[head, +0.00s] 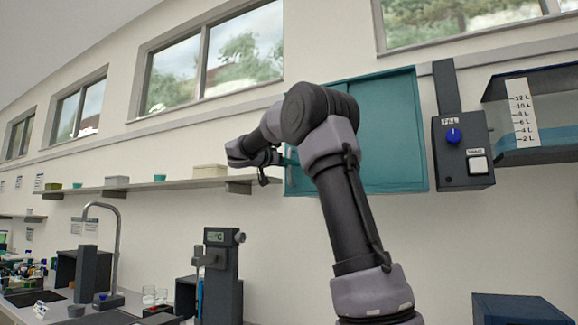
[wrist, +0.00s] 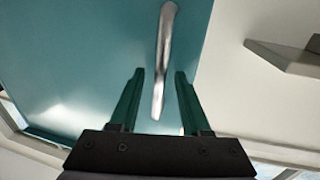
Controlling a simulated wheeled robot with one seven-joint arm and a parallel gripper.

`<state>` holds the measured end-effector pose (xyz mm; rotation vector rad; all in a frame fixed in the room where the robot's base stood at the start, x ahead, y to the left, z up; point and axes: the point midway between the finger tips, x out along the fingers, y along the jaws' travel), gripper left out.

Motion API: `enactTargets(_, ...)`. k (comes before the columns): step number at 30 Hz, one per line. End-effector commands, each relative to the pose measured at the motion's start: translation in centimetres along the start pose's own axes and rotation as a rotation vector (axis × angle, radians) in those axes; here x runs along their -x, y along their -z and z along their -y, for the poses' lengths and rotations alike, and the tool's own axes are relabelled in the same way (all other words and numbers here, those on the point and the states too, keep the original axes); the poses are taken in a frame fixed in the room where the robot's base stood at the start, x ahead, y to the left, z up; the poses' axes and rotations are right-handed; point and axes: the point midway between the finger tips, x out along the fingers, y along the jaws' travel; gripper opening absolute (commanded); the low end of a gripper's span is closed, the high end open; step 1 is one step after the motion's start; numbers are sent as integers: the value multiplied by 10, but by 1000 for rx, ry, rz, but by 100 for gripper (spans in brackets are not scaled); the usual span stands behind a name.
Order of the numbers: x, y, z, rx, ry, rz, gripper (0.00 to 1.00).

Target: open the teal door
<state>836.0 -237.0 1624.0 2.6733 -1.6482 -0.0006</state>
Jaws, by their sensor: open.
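The teal door (head: 385,130) belongs to a wall cabinet in the middle of the head view, partly hidden behind my arm. It looks shut against the cabinet. In the wrist view the teal door (wrist: 95,65) fills the left and middle, with a silver bar handle (wrist: 163,55) on it. My gripper (wrist: 158,75) is open, with its two green fingers on either side of the lower part of the handle. I cannot tell whether either finger touches the handle. In the head view my gripper is at the cabinet's left edge, mostly hidden by my arm.
A wall shelf (head: 140,185) with small boxes runs left of the cabinet. A dark control box (head: 462,150) with a blue knob hangs just right of it, beside a tank (head: 535,115) with litre marks. A counter with a tap (head: 117,240) and instruments (head: 220,265) stands lower left.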

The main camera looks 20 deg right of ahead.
Motion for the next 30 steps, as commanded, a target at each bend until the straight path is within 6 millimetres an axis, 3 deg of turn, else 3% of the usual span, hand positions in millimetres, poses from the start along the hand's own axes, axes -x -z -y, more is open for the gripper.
enactTargets(9, -3, 0, 0, 1, 1, 0, 47)
enactTargets(13, -3, 0, 0, 1, 0, 0, 0)
enactTargets(30, -3, 0, 0, 1, 0, 0, 0)
